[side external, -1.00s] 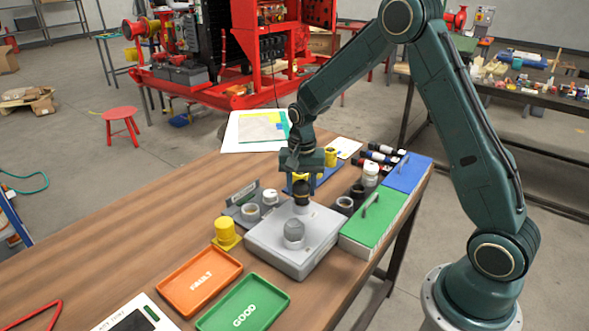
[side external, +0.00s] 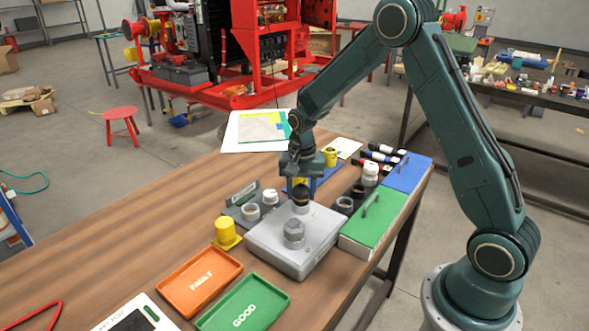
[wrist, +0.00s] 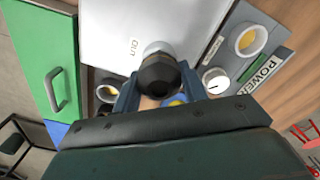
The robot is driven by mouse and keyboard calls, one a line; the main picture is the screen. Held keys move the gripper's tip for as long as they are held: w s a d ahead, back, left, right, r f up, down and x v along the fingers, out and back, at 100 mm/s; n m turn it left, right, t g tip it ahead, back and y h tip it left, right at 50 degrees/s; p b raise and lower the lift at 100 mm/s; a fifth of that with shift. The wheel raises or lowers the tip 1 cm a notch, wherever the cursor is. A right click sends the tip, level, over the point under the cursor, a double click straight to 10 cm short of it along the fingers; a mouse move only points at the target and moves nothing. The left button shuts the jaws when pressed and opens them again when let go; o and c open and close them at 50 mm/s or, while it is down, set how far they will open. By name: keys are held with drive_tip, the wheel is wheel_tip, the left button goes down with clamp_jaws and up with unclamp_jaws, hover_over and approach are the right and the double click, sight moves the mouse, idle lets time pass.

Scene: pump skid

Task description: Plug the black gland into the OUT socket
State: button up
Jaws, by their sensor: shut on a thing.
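The black gland (wrist: 158,78) is between the two fingers of my gripper (wrist: 158,92) in the wrist view. In the side view the black gland (side external: 301,196) shows just under my gripper (side external: 301,182), at the far edge of the grey box (side external: 275,243). The wrist view shows the mark OUT on the box (wrist: 110,25) beside a pale round fitting (wrist: 157,48) at the gland. I cannot tell how deep the gland sits, as the gland and fingers hide the socket's mouth. A grey hexagonal gland (side external: 294,232) stands on top of the box.
A green-lidded case (side external: 372,218) with a handle stands right of the box. A POWER bracket with pale rings (side external: 250,210) stands left, beside a yellow cylinder (side external: 225,231). An orange FAULT tray (side external: 199,297) and green GOOD tray (side external: 243,317) lie in front.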

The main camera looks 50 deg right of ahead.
drive_tip(key=shift+f, duration=0.2)
drive_tip(key=o, duration=1.2)
drive_tip(key=shift+r, duration=0.1)
wheel_tip(320, 180, up, 14)
drive_tip(key=shift+f, duration=0.15)
idle(0.4)
